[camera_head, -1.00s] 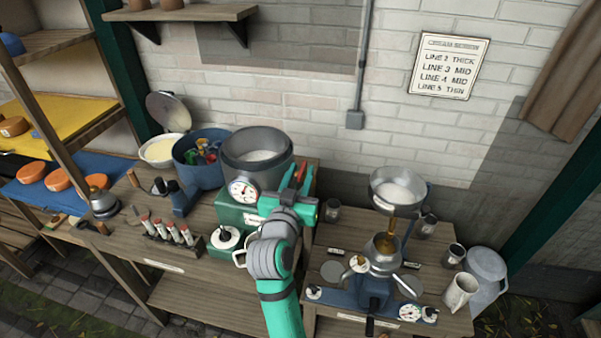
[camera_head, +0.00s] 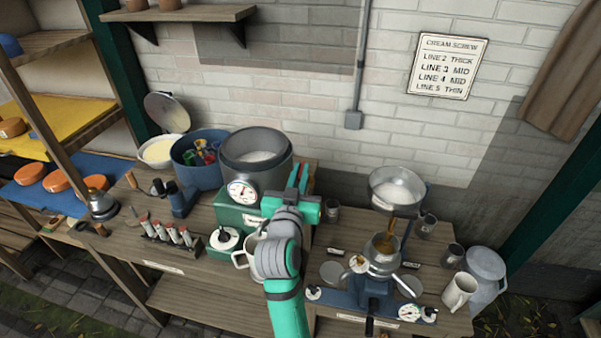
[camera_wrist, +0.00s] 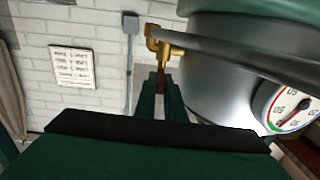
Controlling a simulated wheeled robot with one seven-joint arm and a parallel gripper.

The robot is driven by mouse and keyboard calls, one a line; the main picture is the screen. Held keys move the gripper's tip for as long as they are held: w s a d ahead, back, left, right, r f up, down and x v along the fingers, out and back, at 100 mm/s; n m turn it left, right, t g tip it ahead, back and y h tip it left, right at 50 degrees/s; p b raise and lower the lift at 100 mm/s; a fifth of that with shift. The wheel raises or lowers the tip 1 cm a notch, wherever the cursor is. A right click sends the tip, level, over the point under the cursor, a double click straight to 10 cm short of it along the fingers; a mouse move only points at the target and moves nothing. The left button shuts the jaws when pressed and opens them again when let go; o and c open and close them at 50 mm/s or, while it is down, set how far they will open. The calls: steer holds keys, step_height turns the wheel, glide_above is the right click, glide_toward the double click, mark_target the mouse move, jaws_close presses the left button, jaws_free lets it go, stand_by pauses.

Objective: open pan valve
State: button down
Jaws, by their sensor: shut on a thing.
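A brass valve (camera_wrist: 166,44) sticks out from the side of the grey metal vat (camera_wrist: 225,75) in the wrist view. A thin reddish-brown handle (camera_wrist: 160,80) shows just below the brass, between my fingers. My gripper (camera_wrist: 161,88) is shut on this handle. In the head view my gripper (camera_head: 299,175) is at the right side of the vat (camera_head: 257,165), and the valve there is hidden by the fingers. The vat's gauge (camera_head: 242,191) faces front. A second, smaller pan (camera_head: 397,190) stands on the blue separator (camera_head: 375,290) to the right.
A green block (camera_head: 232,214) stands under the vat. A cream mug (camera_head: 245,250) is close beside my arm. A blue pot (camera_head: 198,165) stands left of the vat. A small metal cup (camera_head: 332,210) is right of my gripper. The brick wall (camera_head: 320,120) is behind.

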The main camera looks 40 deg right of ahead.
steer(key=shift+s+d+n+t+y, duration=0.1)
steer(key=shift+d+n+t+y, duration=0.55)
steer(key=shift+n+y, duration=2.6)
steer(key=shift+s+d+n+t+y, duration=0.15)
steer(key=shift+d+n+y, duration=1.45)
steer(key=shift+y, duration=2.75)
steer(key=shift+s+d+n+t+y, duration=0.1)
steer(key=shift+d+n+t+y, duration=0.35)
steer(key=shift+n+y, duration=3)
steer(key=shift+d+m+y, duration=0.1)
steer(key=shift+m+y, duration=0.2)
steer(key=shift+y, duration=0.15)
steer(key=shift+f, duration=0.1)
steer(key=c, duration=1.9)
jaws_free()
steer(key=shift+w, duration=0.1)
steer(key=shift+o, duration=0.3)
steer(key=v, duration=1.1)
